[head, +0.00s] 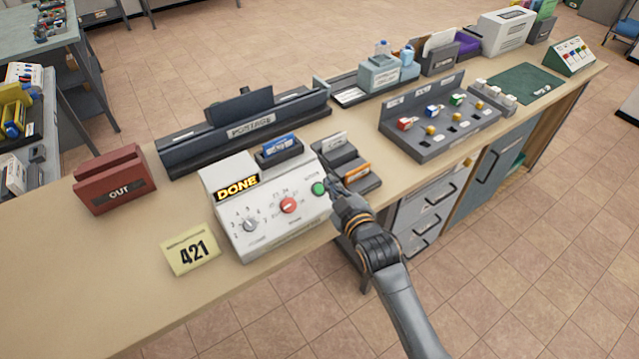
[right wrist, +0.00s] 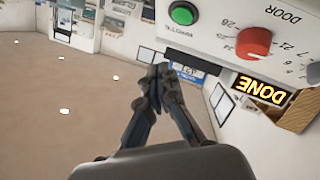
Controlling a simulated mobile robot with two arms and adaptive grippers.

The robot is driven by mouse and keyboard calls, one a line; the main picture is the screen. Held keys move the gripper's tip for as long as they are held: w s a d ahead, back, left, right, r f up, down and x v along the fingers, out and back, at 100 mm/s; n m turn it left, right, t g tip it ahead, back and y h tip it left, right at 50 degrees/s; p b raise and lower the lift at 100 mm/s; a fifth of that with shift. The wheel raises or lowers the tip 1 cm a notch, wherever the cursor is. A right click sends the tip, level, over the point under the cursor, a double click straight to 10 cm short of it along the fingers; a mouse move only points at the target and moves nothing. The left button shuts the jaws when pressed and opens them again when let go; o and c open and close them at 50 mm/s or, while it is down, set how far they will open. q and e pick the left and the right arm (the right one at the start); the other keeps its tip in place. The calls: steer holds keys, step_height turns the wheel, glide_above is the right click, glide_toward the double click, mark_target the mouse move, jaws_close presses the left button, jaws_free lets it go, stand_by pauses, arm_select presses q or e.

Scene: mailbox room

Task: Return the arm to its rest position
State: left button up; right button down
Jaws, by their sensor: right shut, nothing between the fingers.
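My right gripper (head: 334,190) is shut and empty. It is close to the right end of the white control box, beside the green button (head: 319,188), and I cannot tell whether it touches it. The red knob (right wrist: 254,42) and the DONE display (right wrist: 260,88) also show there. My left gripper is not in view.
A yellow 421 card (head: 190,250) lies left of the box, and a red OUT tray (head: 115,180) stands farther left. A dark postage unit (head: 245,128) is behind the box. Open floor (head: 540,270) lies in front of the counter.

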steer(key=shift+f, duration=0.1)
stand_by(0.5)
steer(key=s+d+f+m+g+h, duration=0.25)
steer(key=s+d+f, duration=0.2)
steer(key=s, duration=0.25)
steer(key=s+d+f+m+g+h, duration=0.1)
steer(key=s+d+f+m+g, duration=0.2)
steer(key=s+d, duration=0.4)
steer(key=s+d+m+g+h, duration=0.1)
steer(key=s+d+m+g, duration=0.2)
steer(key=s, duration=0.7)
steer(key=s+d+m+g+h, duration=0.1)
steer(key=s+d+g+h, duration=0.3)
steer(key=s, duration=0.6)
step_height(320, 180, down, 30)
steer(key=s+d+y+b, duration=0.1)
steer(key=y+b, duration=0.1)
steer(key=y, duration=0.1)
steer(key=s+d+f+g+b, duration=0.1)
steer(key=s+d+f+b, duration=0.1)
steer(key=s+f, duration=1.4)
steer(key=shift+s+d+f+h, duration=0.3)
steer(key=shift+d+h, duration=0.05)
steer(key=shift+d, duration=0.2)
